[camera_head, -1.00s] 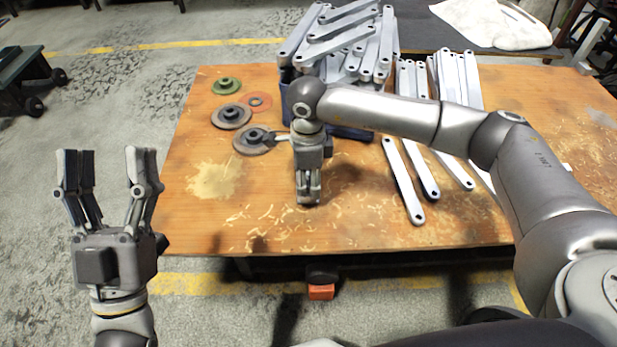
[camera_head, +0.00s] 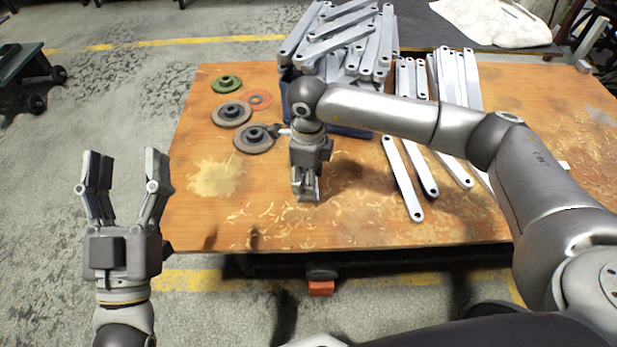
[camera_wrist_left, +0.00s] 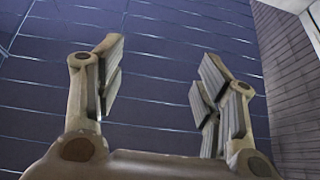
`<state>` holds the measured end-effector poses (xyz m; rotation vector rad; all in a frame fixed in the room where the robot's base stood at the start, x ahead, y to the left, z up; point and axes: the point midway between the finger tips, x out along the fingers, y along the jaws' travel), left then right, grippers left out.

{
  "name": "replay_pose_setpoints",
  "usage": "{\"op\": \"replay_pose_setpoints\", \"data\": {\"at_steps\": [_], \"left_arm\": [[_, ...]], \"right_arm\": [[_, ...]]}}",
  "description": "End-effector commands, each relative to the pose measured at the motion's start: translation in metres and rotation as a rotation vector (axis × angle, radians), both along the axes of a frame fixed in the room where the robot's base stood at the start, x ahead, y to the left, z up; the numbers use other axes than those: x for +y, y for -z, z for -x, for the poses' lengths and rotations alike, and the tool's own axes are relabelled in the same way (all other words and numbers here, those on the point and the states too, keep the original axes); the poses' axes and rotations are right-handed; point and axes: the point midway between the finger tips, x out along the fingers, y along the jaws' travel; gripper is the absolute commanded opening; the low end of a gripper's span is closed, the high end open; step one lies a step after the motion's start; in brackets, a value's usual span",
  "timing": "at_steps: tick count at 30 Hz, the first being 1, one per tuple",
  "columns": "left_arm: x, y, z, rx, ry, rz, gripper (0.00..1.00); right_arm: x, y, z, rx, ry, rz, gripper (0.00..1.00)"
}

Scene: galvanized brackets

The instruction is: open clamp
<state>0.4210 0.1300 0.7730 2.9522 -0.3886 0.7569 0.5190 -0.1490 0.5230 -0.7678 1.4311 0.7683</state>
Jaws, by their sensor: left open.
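No clamp can be made out for certain. A dark fitting with an orange block (camera_head: 320,288) sits below the table's front edge; I cannot tell what it is. My left gripper (camera_head: 126,165) is open and empty, pointing up, left of the table over the floor. In the left wrist view its fingers (camera_wrist_left: 155,75) stand apart with nothing between them. My right gripper (camera_head: 305,195) points down over the wooden table, its fingers seen edge-on and close together, so its state is unclear. No held object shows in it.
On the table (camera_head: 270,220) stands a blue bin (camera_head: 355,131) heaped with galvanized brackets (camera_head: 340,40). More brackets (camera_head: 402,180) lie in rows to its right. Grinding discs (camera_head: 254,139) lie at the left. Wood shavings litter the bare front area. A white cloth (camera_head: 490,22) lies behind.

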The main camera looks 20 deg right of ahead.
Motion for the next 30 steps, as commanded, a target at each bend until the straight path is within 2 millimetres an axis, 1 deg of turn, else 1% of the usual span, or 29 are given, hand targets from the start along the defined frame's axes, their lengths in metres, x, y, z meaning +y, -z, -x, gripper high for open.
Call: {"op": "replay_pose_setpoints", "data": {"at_steps": [1, 8, 15, 18, 23, 30], "left_arm": [[0.0, 0.0, 0.0, 0.0, 0.0, 0.0, 0.63], [0.0, 0.0, 0.0, 0.0, 0.0, 0.0, 0.63], [0.0, 0.0, 0.0, 0.0, 0.0, 0.001, 0.63], [0.0, -0.001, 0.002, -0.017, 0.001, 0.005, 0.63], [0.002, -0.026, 0.019, -0.179, 0.01, 0.051, 0.63], [0.006, -0.054, 0.054, -0.417, 0.023, 0.123, 0.63]], "right_arm": [[0.0, 0.0, 0.0, 0.0, 0.0, 0.0, 0.37], [0.0, 0.0, 0.0, 0.0, 0.0, 0.0, 0.07], [0.0, 0.0, 0.0, 0.0, -0.001, 0.0, 0.07], [0.0, 0.001, 0.0, -0.001, -0.027, 0.001, 0.07], [0.0, 0.002, -0.001, -0.002, -0.169, 0.0, 0.07], [0.0, 0.002, -0.001, -0.002, -0.406, 0.0, 0.07]]}}
